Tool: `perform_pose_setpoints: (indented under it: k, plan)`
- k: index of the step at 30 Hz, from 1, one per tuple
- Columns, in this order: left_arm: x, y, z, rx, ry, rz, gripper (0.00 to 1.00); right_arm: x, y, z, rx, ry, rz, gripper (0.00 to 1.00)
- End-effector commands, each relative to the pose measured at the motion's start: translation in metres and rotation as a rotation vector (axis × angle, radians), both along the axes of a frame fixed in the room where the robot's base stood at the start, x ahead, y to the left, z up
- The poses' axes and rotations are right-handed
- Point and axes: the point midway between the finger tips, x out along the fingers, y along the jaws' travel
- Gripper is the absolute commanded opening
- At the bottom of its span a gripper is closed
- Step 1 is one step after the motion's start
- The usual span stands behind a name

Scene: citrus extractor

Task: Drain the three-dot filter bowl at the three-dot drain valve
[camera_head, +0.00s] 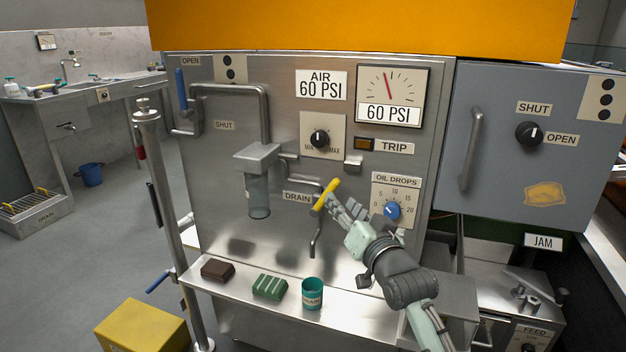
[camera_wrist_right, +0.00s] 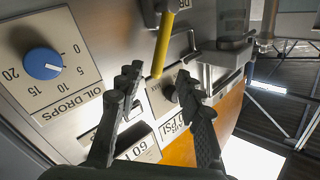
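The filter bowl (camera_head: 258,197), a clear grey cylinder, hangs below a metal block at the end of a bent pipe on the steel panel. To its right, beside the DRAIN label (camera_head: 297,197), is the drain valve with a slanted yellow handle (camera_head: 326,194); its spout (camera_head: 313,240) points down. My right gripper (camera_head: 340,205) is at the handle's lower right. In the wrist view the right gripper (camera_wrist_right: 158,76) is open, with the yellow handle's end (camera_wrist_right: 162,48) showing between its fingertips, apart from both. Whether any liquid is in the bowl is unclear. My left gripper is out of view.
A teal cup (camera_head: 312,295), a green block (camera_head: 270,287) and a brown block (camera_head: 217,270) stand on the steel shelf (camera_head: 365,312) below. The blue oil knob (camera_head: 391,211) is close to my right arm. A metal post (camera_head: 160,200) stands at the left.

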Motion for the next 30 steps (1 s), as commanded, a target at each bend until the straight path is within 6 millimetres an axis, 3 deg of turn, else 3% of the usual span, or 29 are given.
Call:
perform_pose_setpoints:
  k: [4,18,29,30]
  plan:
    - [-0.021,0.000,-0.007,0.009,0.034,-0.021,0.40,0.008,0.002,-0.006,0.001,0.011,-0.005,0.37]
    - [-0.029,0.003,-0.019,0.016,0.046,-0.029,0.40,0.069,0.024,-0.006,0.001,0.010,-0.004,0.37]
    - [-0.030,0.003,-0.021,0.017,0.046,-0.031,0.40,0.074,0.026,-0.006,0.001,0.010,-0.004,0.37]
    - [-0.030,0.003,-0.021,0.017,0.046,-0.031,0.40,0.074,0.026,-0.006,0.001,0.010,-0.004,0.32]
